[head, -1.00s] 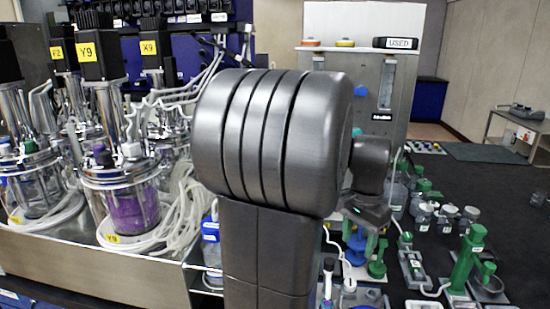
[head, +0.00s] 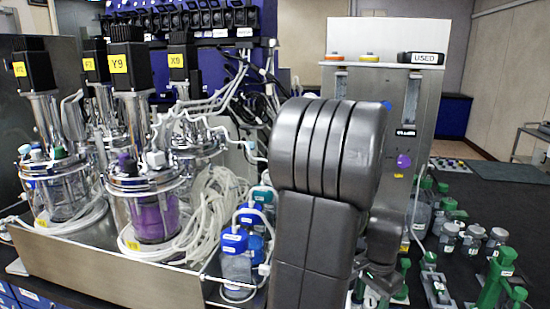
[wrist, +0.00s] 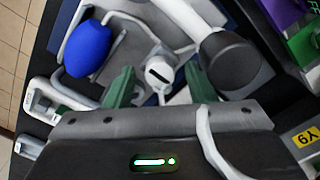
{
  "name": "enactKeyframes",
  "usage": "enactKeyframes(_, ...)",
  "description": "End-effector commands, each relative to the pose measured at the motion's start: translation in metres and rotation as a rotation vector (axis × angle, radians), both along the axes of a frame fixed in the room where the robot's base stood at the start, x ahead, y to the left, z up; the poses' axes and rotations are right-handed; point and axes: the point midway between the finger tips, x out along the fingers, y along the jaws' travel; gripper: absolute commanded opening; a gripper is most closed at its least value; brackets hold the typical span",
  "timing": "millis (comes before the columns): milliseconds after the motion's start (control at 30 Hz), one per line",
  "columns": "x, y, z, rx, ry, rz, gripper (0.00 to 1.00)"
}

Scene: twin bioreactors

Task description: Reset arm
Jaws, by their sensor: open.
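My arm's large grey joint (head: 328,148) fills the middle right of the head view and hides part of the bench. My gripper (wrist: 160,86) shows in the wrist view as two green fingertips standing apart, with nothing clearly held between them. A small white round piece with a dark slot (wrist: 160,71) lies beyond the gap between the fingers; I cannot tell its distance. A blue bulb (wrist: 87,48) is left of the fingers and a dark grey cylinder (wrist: 228,62) is right of them. In the head view the fingertips are not clearly visible.
Bioreactor vessels, one labelled Y9 with purple liquid (head: 153,216), stand in a metal tray (head: 110,272) at left among white tubing. Blue-capped bottles (head: 236,262) stand left of my arm. Green fittings (head: 492,282) stand at right.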

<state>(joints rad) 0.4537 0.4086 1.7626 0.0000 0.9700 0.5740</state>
Motion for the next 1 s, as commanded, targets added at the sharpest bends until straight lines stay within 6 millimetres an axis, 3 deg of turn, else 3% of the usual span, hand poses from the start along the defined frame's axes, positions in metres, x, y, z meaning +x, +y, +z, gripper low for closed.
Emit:
enactKeyframes(367, 0.0, 0.0, 0.01, -0.001, -0.002, -0.006, 0.5)
enactKeyframes(1000, 0.001, -0.001, 0.131, -0.003, -0.005, -0.009, 0.5)
